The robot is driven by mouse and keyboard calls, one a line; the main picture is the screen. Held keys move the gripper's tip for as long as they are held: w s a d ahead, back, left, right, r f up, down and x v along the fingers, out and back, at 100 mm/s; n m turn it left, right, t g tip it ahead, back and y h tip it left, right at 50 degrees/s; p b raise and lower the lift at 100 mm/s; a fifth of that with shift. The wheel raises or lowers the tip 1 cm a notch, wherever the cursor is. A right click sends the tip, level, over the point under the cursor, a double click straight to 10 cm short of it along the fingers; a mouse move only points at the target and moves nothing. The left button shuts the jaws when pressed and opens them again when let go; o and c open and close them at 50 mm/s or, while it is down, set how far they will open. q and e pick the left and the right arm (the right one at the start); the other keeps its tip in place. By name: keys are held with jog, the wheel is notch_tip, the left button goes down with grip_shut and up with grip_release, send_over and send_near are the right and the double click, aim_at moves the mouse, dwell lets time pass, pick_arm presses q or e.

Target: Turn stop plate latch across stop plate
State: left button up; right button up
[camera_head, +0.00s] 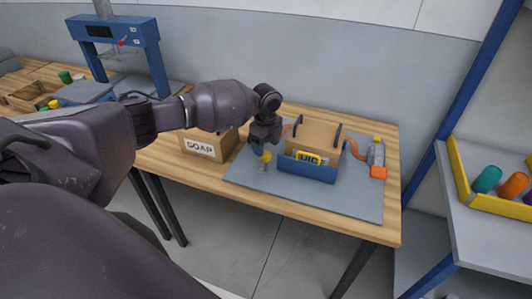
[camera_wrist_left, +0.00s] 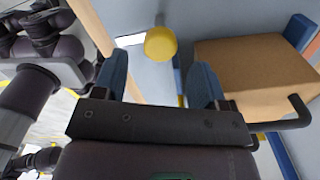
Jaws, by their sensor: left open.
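A yellow knob (camera_head: 265,156) on a short post, which looks like the latch, stands on the grey board left of the blue stop plate (camera_head: 307,170). The stop plate runs along the front of a cardboard box (camera_head: 318,136). My left gripper (camera_head: 263,148) points down over the knob and hides part of it. In the left wrist view the gripper (camera_wrist_left: 160,82) is open and empty, its blue fingertips spread. The knob (camera_wrist_left: 160,43) appears between and beyond them, with no contact visible. The box (camera_wrist_left: 250,70) is just right of the fingers. My right gripper is not identifiable.
A SOAP carton (camera_head: 208,144) stands left of my gripper on the wooden table (camera_head: 165,160). Black upright arms flank the cardboard box. A grey and orange device (camera_head: 377,160) stands at the board's right. The board's front strip (camera_head: 320,198) is clear.

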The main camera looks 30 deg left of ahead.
aim_at(266, 154)
pick_arm(q)
notch_tip(266, 154, down, 3)
jog(key=shift+f, duration=0.35)
pick_arm(e)
jog(key=shift+w+a, duration=0.2)
jog(key=shift+w, duration=0.15)
jog(key=shift+w+r, duration=0.1)
pick_arm(q)
jog(key=c, duration=0.9)
pick_arm(e)
jog(key=shift+s+d, duration=0.15)
jog(key=shift+s, duration=0.2)
